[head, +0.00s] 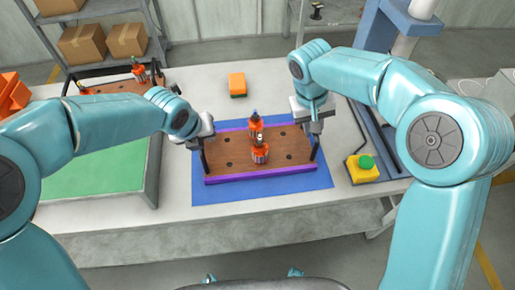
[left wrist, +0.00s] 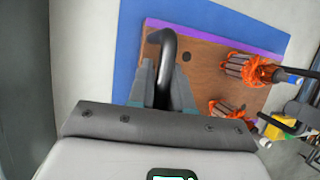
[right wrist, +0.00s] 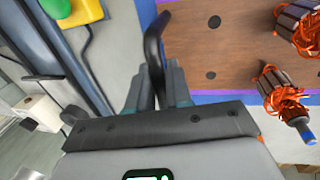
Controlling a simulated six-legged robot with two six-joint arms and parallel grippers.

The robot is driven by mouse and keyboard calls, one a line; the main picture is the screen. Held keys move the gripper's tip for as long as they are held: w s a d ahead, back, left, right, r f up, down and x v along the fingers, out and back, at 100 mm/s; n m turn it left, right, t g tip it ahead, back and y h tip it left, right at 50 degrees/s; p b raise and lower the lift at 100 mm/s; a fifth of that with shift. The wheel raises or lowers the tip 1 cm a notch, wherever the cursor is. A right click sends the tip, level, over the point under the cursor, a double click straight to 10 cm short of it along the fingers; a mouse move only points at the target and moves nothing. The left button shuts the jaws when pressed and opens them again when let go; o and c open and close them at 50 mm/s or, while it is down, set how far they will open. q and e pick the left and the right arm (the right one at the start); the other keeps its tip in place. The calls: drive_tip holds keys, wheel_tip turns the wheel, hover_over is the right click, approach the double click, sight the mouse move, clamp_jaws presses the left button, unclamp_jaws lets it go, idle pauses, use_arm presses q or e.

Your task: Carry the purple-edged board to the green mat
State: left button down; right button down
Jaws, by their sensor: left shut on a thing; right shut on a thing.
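The purple-edged board (head: 215,168) is brown with dark holes and lies over the blue mat (head: 270,189); I cannot tell whether it touches the mat. Two orange-wound armatures (head: 260,153) stand on it near its middle. My left gripper (head: 204,141) is shut on the board's left black handle, which shows in the left wrist view (left wrist: 166,60). My right gripper (head: 314,126) is shut on the right black handle, seen in the right wrist view (right wrist: 153,45). The green mat (head: 95,167) lies at the left, partly hidden by my left arm.
Another board with an armature (head: 140,72) stands at the back left, beside orange bins (head: 12,95). An orange block (head: 237,85) lies behind the blue mat. A yellow box with a green button (head: 362,168) and a blue-framed machine stand at the right.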

use_arm(q)
drive_tip(key=shift+r, duration=0.2)
use_arm(e)
drive_tip(key=shift+r, duration=0.2)
